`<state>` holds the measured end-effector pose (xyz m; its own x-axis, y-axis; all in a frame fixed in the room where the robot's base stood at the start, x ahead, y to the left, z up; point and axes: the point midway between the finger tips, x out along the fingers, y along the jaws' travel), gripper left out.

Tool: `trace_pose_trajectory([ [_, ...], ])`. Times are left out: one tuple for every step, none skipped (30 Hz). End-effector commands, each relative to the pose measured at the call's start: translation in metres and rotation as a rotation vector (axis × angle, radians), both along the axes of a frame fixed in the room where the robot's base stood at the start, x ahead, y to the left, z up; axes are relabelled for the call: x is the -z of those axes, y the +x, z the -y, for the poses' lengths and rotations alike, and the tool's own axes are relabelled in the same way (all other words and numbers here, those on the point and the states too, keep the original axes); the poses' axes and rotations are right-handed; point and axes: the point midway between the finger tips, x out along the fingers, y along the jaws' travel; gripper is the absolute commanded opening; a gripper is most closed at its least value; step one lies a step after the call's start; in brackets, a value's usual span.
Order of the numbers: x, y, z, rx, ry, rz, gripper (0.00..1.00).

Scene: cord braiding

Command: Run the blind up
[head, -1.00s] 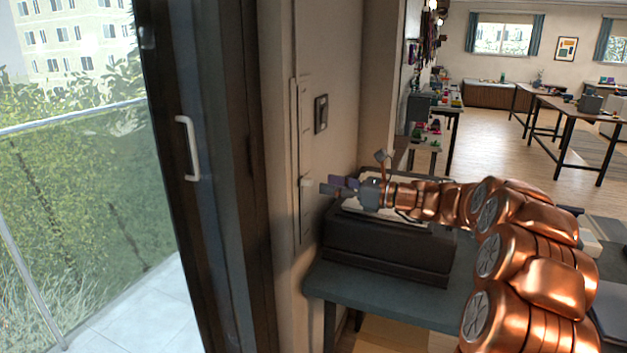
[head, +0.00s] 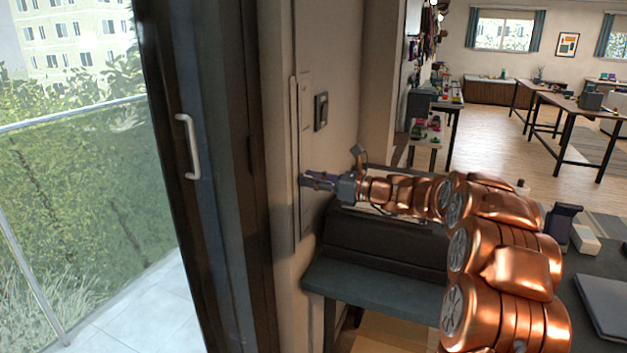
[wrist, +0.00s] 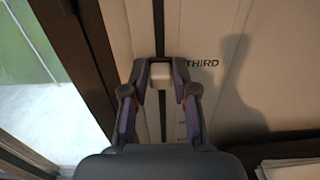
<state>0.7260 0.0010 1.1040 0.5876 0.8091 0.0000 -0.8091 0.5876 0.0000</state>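A tall, narrow wall panel (head: 305,110) with a vertical dark slot stands just right of the dark door frame. A small white knob (wrist: 160,75) sits in the slot, beside the printed word THIRD in the wrist view. My gripper (wrist: 160,80) is at the panel, one purple-grey fingertip on each side of the knob. The fingers sit very close to its sides; I cannot tell whether they press on it. In the head view my gripper (head: 307,181) hides the knob. No blind shows in either view.
A dark wall switch (head: 321,111) is right of the panel. A glass door with a white handle (head: 188,146) is at left. A dark box (head: 375,247) on a blue-grey table (head: 385,295) lies below my arm. Open floor is behind.

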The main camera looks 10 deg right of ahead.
Motion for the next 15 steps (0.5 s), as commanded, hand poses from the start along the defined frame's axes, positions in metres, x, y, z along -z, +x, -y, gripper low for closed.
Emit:
trace_pose_trajectory([
  [-0.0001, -0.0001, 0.0001, 0.000, 0.000, 0.000, 0.20],
  [-0.0001, -0.0001, 0.0001, 0.000, 0.000, 0.000, 0.17],
  [-0.0001, -0.0001, 0.0001, 0.000, 0.000, 0.000, 0.12],
  [-0.0001, -0.0001, 0.0001, 0.000, 0.000, 0.000, 0.09],
  [0.0000, -0.0001, 0.0000, 0.000, 0.000, 0.000, 0.06],
  [0.0000, -0.0001, 0.0000, 0.000, 0.000, 0.000, 0.02],
  [0.0001, -0.0001, 0.0000, 0.000, 0.000, 0.000, 0.00],
  [0.0001, -0.0001, 0.0000, 0.000, 0.000, 0.000, 0.00],
  [0.0001, -0.0002, -0.0001, -0.001, 0.000, 0.000, 0.00],
  [0.0002, -0.0002, -0.0001, -0.001, 0.000, 0.000, 0.00],
  [0.0001, -0.0002, -0.0002, -0.001, 0.000, 0.000, 0.00],
  [0.0001, -0.0002, -0.0002, -0.001, 0.000, 0.000, 0.00],
  [0.0001, -0.0003, -0.0002, -0.001, 0.000, 0.000, 0.00],
  [0.0001, -0.0003, -0.0002, -0.001, 0.000, 0.000, 0.00],
  [0.0001, -0.0003, -0.0003, -0.001, 0.000, 0.000, 0.00],
])
